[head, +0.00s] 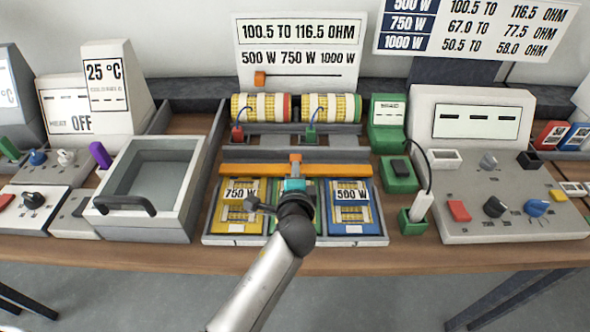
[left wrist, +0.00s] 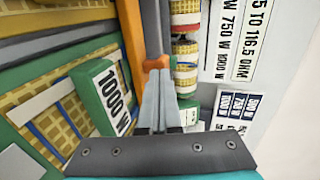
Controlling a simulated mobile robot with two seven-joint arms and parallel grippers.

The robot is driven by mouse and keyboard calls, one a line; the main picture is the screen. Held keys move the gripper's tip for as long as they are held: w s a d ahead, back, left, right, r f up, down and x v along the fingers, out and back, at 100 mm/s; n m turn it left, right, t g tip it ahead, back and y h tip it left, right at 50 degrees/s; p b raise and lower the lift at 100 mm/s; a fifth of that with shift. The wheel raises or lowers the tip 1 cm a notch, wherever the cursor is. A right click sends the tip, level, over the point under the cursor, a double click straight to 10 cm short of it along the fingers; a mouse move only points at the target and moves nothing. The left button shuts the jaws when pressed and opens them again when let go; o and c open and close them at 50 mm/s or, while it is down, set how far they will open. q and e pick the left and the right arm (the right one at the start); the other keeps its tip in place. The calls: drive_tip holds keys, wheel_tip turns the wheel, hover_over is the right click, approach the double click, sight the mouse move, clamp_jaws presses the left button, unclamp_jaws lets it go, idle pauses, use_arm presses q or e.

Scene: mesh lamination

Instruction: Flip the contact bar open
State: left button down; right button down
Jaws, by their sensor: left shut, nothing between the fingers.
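The orange contact bar (head: 240,169) lies across the back of the grey tray (head: 220,239), behind the element cards. It also shows in the left wrist view (left wrist: 132,45). An orange tab (head: 295,158) stands at its middle. My left gripper (head: 295,172) is over the middle card, at the near side of the bar. In the left wrist view its fingers (left wrist: 160,85) are shut and empty, with the tips close to the orange tab (left wrist: 157,62); I cannot tell if they touch. My right gripper is not in view.
The tray holds a yellow 750 W card (head: 240,205), a green 1000 W card (left wrist: 108,95) and a blue 500 W card (head: 352,205). Two wound coils (head: 262,107) stand behind. A basin with a handle (head: 155,180) is left; a control panel (head: 500,170) is right.

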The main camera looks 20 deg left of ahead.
sight(295, 158)
use_arm(q)
drive_tip(key=shift+w+a, duration=0.25)
drive_tip(key=shift+w, duration=0.5)
drive_tip(key=shift+w+a, duration=0.2)
drive_tip(key=shift+w, duration=0.55)
drive_tip(key=shift+w+a, duration=0.25)
drive_tip(key=shift+w, duration=0.5)
drive_tip(key=shift+r, duration=0.1)
